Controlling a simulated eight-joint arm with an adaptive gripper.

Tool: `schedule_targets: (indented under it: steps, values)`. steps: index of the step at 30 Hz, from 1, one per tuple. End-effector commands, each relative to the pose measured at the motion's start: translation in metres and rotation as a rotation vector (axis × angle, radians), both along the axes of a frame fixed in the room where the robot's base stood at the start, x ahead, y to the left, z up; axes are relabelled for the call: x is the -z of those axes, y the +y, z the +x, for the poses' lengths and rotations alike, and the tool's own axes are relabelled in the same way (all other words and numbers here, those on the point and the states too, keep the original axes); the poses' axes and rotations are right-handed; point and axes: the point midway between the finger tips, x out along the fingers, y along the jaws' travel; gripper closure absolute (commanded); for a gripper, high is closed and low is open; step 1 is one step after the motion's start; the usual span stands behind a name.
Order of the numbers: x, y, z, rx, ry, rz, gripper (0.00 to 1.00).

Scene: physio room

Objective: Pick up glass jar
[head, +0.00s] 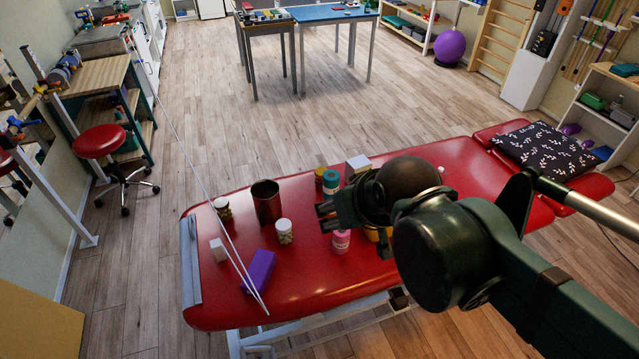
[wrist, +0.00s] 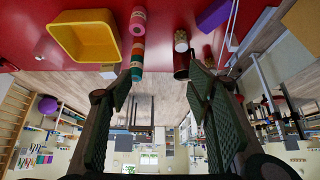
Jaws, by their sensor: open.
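A small clear jar (head: 284,232) with a white lid and pale contents stands upright on the red treatment table (head: 300,297). A darker amber jar (head: 222,209) stands farther left, beyond a brown metal cup (head: 267,203). I cannot tell for sure which is the glass jar; the clear one fits best. The clear jar also shows in the wrist view (wrist: 181,41), beyond the fingers. My gripper (head: 326,216) hangs over the table, right of the clear jar and apart from it. Its fingers (wrist: 163,82) are spread with nothing between them.
A purple box (head: 258,271) and small white box (head: 218,249) lie left. A yellow bin (wrist: 85,42) shows in the wrist view. Thin pale rods cross the table's left end.

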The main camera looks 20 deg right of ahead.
Motion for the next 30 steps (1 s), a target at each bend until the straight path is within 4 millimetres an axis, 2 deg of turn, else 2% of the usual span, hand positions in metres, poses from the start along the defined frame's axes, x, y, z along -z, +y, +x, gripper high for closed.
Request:
schedule_targets:
  steps: [11, 14, 30]
  values:
    - [0.0000, 0.0000, 0.0000, 0.000, 0.000, 0.000, 0.50]
    - [0.0000, 0.0000, 0.0000, 0.000, 0.000, 0.000, 0.42]
    - [0.0031, 0.0010, 0.0059, 0.008, 0.008, -0.001, 0.42]
